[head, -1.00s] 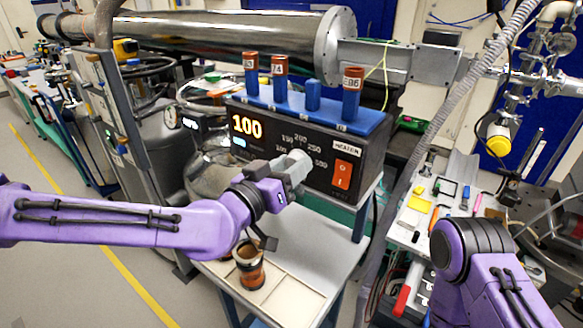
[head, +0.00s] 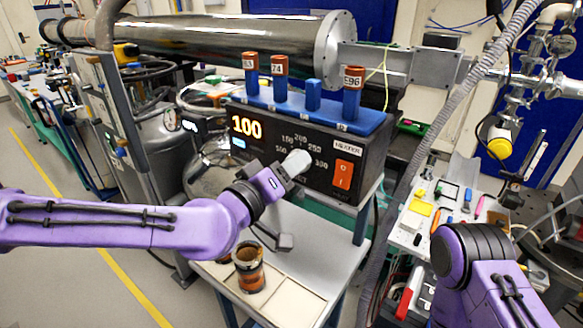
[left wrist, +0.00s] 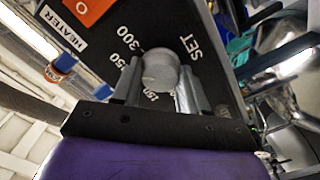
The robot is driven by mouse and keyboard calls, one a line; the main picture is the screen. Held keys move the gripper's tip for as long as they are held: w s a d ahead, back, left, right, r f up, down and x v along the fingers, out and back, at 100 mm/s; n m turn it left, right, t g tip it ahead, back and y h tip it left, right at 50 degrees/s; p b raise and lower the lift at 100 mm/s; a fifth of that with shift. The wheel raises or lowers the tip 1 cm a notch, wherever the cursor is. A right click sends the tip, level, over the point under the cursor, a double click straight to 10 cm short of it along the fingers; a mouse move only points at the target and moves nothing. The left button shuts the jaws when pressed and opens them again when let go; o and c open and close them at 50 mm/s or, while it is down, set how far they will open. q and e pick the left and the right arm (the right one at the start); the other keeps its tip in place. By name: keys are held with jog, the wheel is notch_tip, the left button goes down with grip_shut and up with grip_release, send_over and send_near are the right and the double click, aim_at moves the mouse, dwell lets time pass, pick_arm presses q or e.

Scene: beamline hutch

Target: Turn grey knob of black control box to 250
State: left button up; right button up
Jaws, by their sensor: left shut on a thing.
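The black control box (head: 318,178) stands on a grey table, with its lit display reading 100 in orange. A dial of printed numbers surrounds its grey knob (head: 297,162). In the left wrist view the round knob (left wrist: 160,72) sits between the two fingers of my left gripper (left wrist: 158,88), with 300 and SET printed near it. My left gripper (head: 290,168) is shut on the knob at the box's front. No pointer mark on the knob can be made out, and fingers hide part of the dial. My right gripper is out of view; only its arm shows.
An orange rocker switch (head: 343,174) is right of the knob under a HEATER label. A blue rack (head: 320,116) with orange-topped cylinders sits on the box.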

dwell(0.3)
pick_arm(q)
jog(key=o, duration=1.1)
jog(key=shift+a, duration=0.1)
jog(key=shift+c, duration=0.2)
jog(key=shift+r, duration=0.1)
jog(key=shift+s, duration=0.15)
jog(key=b+v, duration=0.3)
jog(key=v, duration=0.7)
jog(key=shift+a+b, duration=0.15)
jog(key=shift+b, duration=0.25)
jog(key=shift+s, duration=0.15)
